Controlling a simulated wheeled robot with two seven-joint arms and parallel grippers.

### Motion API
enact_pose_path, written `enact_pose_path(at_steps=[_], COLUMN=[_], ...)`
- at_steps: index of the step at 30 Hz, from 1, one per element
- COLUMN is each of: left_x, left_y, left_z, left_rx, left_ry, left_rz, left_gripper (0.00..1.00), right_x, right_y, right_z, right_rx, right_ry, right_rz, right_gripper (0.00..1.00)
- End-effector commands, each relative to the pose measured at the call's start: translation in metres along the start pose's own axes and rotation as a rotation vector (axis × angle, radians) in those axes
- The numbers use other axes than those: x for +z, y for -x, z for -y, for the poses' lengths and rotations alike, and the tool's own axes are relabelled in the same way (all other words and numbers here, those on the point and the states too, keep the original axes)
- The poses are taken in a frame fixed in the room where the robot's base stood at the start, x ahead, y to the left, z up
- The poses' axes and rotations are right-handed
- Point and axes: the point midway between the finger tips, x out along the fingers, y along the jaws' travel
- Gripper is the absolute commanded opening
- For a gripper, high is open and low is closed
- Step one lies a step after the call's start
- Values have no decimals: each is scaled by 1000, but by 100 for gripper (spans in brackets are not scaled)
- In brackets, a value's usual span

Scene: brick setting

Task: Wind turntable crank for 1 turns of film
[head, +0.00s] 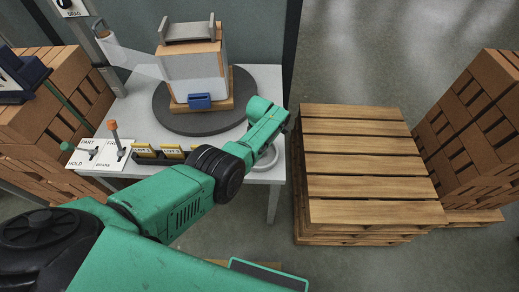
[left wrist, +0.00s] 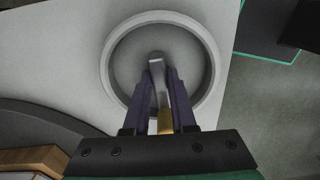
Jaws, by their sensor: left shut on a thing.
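The dark round turntable (head: 243,92) sits on a white table and carries a brick stack (head: 197,68) with a pale wrap around it. A grey crank dish (head: 268,160) is at the table's right front corner, partly hidden by my green left arm. In the left wrist view the dish (left wrist: 205,60) shows as a round ring with a metal crank arm (left wrist: 156,60) inside it. My left gripper (left wrist: 160,78) is shut on the crank, its purple fingers on both sides of it. The head view hides these fingers. My right gripper is not in view.
A film roll post (head: 105,45) stands at the table's left. A switch panel (head: 100,153) with levers and yellow labelled blocks (head: 172,152) line the front edge. A wooden pallet stack (head: 365,165) is right of the table, with brick stacks (head: 480,120) beyond it.

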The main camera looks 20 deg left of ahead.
Motion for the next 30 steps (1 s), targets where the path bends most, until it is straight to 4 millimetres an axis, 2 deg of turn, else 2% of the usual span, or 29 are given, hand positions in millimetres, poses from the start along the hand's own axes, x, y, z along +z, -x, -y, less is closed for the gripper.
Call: enact_pose_path(at_steps=[11,12,14,24,26,30], left_x=[0,0,0,0,0,1], left_y=[1,1,1,2,7,33], left_z=[-1,-1,-1,0,0,0], left_rx=[4,4,3,1,1,2], left_ry=[2,2,2,2,2,3], left_rz=[-1,-1,-1,0,0,1], left_gripper=[0,31,52,52,52,52], right_x=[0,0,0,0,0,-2], right_y=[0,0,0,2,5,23], right_z=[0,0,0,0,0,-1], right_rx=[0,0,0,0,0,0], right_ry=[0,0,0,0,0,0], right_rz=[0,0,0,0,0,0], right_gripper=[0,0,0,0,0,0])
